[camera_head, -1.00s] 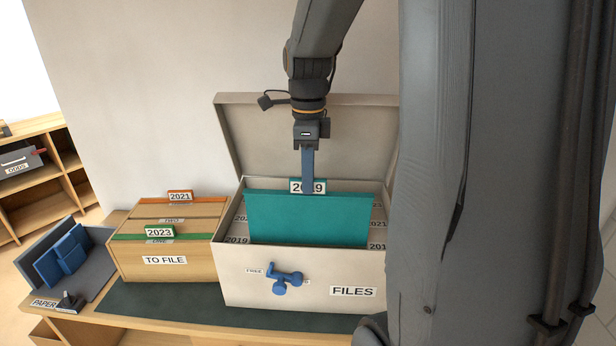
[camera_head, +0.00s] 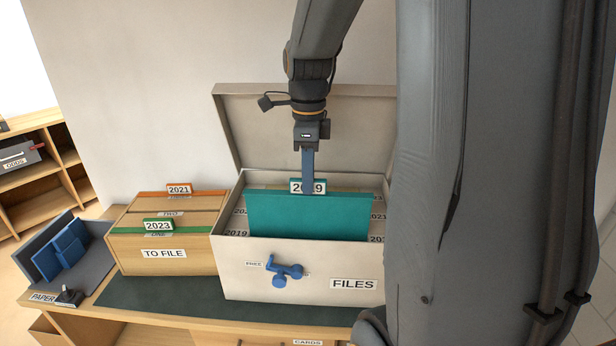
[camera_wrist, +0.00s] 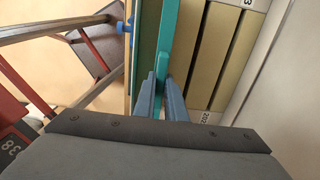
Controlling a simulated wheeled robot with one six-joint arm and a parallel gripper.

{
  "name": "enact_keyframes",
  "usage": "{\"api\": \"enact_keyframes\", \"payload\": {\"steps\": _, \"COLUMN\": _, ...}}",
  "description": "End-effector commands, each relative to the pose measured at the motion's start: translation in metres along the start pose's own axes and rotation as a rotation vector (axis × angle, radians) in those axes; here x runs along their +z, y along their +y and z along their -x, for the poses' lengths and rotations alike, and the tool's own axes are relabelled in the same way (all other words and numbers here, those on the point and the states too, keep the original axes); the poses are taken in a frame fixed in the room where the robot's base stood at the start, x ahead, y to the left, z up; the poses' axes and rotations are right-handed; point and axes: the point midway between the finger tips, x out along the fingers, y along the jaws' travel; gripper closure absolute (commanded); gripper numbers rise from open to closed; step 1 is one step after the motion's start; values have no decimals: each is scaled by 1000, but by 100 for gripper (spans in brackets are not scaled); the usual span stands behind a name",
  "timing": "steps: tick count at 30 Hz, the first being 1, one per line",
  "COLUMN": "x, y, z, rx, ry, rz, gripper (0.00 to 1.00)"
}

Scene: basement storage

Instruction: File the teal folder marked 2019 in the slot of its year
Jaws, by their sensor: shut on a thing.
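The teal folder (camera_head: 308,217) hangs upright in my gripper (camera_head: 308,188), with its white 2019 tab (camera_head: 296,187) at the top. It is over the open FILES box (camera_head: 240,268), and its lower edge is hidden behind the box's front wall. I cannot tell how deep it sits. Slot labels show at both sides, one at the front left reading 2019 (camera_head: 237,233). In the wrist view my gripper (camera_wrist: 163,85) is shut on the teal folder's top edge (camera_wrist: 168,35), beside tan dividers (camera_wrist: 210,60) with partly readable labels.
The TO FILE box (camera_head: 165,262) stands left, with an orange 2021 tab (camera_head: 179,189) and a green 2023 tab (camera_head: 158,224). A blue latch (camera_head: 285,271) juts from the FILES box front. The raised lid (camera_head: 300,130) stands behind my gripper. A PAPER tray (camera_head: 85,275) is further left.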

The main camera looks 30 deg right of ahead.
Motion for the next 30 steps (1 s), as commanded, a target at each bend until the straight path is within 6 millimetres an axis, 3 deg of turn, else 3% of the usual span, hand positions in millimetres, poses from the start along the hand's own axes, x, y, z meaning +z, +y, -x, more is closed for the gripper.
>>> {"api": "enact_keyframes", "payload": {"steps": 30, "x": 0, "y": 0, "z": -23, "rx": -1, "ry": 0, "rz": 0, "gripper": 100}}
